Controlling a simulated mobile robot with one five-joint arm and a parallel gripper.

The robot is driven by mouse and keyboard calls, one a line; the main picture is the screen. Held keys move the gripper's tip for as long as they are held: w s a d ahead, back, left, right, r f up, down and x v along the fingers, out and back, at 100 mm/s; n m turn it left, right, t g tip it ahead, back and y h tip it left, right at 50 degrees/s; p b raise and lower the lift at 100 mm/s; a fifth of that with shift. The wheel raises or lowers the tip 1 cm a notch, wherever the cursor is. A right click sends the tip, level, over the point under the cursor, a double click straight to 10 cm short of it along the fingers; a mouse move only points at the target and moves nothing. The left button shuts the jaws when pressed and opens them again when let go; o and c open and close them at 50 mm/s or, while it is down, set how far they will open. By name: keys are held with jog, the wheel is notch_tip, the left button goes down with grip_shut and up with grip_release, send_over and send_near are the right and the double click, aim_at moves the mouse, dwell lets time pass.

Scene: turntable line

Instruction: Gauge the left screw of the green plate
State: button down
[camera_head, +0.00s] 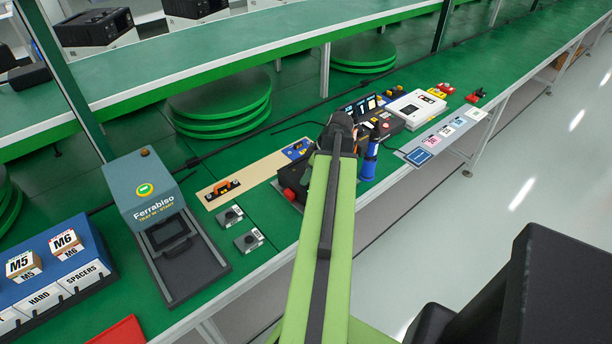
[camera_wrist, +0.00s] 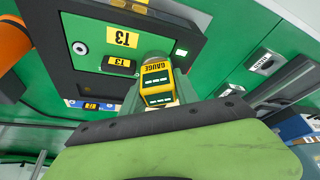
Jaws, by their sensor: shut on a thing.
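A yellow gauge (camera_wrist: 155,78) with two dark display windows shows in the wrist view, its "GAUGE" label upside down. In the head view my gripper (camera_head: 341,128) is over the station on the green bench, and my arm hides much there.
A grey Ferrabiso tray unit (camera_head: 150,190) and a blue bin rack (camera_head: 60,265) stand left on the bench. A blue cylinder (camera_head: 369,160) stands just right of my arm. A white box (camera_head: 416,108) lies farther right. Bare green bench shows around the small grey blocks.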

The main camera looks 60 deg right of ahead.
jog(key=c, duration=0.9)
grip_release()
jog(key=shift+o, duration=0.2)
jog(key=p+v, duration=1.6)
jog(key=v, duration=0.1)
jog(key=shift+r, duration=0.25)
jog(key=shift+s+f, duration=0.1)
jog(key=shift+s, duration=0.1)
